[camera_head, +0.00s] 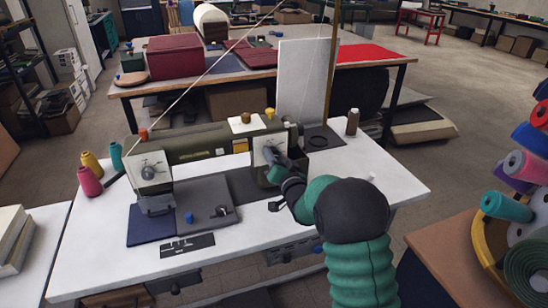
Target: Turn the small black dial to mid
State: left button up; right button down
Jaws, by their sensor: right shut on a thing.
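An olive sewing machine (195,148) stands on a white table (345,185). My right arm, green and dark grey, reaches in from the lower right. My right gripper (270,155) is at the white plate (259,146) on the front of the machine's right-hand pillar. Its fingers are shut at that plate, on what appears to be the small black dial. The fingers hide most of the dial, so its pointer and setting cannot be read. My left gripper is not in view.
Colored thread spools (90,181) stand left of the machine. A dark bottle (352,122) stands at the back right. A white board (305,85) rises behind the machine. Large thread cones (508,205) crowd the right edge. The table's front right is clear.

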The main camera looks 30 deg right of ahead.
jog(key=n+b, duration=0.2)
jog(key=n, duration=0.3)
jog(key=shift+f, duration=0.2)
jog(key=n+b, duration=0.3)
jog(key=n, duration=0.2)
jog(key=shift+n, duration=0.4)
jog(key=c, duration=1)
grip_release()
jog(key=shift+r, duration=0.1)
jog(key=shift+s, duration=0.1)
jog(key=p+v, duration=0.1)
jog(key=v, duration=1.5)
jog(key=shift+s, duration=0.3)
